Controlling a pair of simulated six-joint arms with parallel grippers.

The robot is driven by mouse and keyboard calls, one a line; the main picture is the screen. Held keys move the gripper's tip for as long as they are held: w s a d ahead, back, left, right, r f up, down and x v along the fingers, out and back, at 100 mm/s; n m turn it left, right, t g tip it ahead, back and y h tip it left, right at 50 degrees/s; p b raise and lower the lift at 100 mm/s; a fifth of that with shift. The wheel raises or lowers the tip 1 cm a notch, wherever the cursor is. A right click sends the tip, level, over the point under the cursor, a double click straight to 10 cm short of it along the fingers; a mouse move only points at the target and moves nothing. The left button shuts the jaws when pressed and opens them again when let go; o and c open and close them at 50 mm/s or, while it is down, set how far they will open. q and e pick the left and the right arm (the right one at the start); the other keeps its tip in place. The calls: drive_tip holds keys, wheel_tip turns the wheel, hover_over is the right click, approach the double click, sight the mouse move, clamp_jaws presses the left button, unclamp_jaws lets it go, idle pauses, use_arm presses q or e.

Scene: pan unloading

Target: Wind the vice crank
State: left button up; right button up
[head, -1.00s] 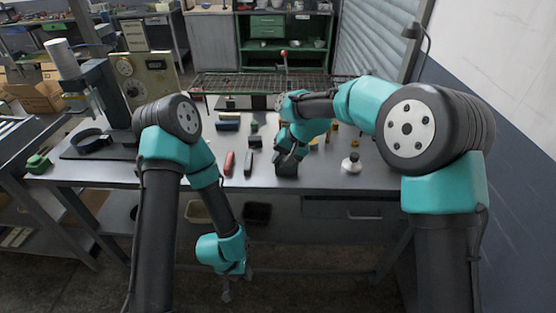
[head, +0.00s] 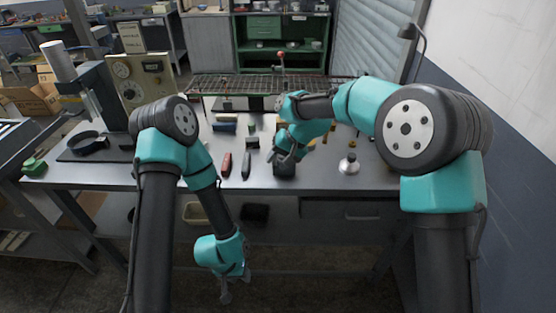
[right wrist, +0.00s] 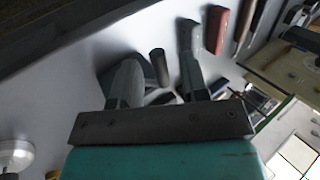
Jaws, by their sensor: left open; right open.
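A small dark vice (head: 284,169) stands at the front edge of the metal bench in the head view, partly hidden by my right gripper (head: 286,153). In the right wrist view my right gripper (right wrist: 158,55) is open. A dark rounded peg (right wrist: 159,66), which looks like the crank's handle, shows between its two fingers, apparently with gaps on both sides. The rest of the crank is hidden or too dark to make out. My left gripper (head: 226,292) hangs open and empty below the bench front, away from the vice.
A red tool (head: 227,163) and a dark tool (head: 246,165) lie left of the vice. A silver round-based object (head: 348,164) stands to its right. A wire rack (head: 230,86) spans the bench's back. Bare bench lies between the vice and the silver object.

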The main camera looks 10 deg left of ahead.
drive_tip(key=shift+r, duration=0.1)
drive_tip(key=v, duration=1.7)
drive_tip(key=shift+w+r, duration=0.1)
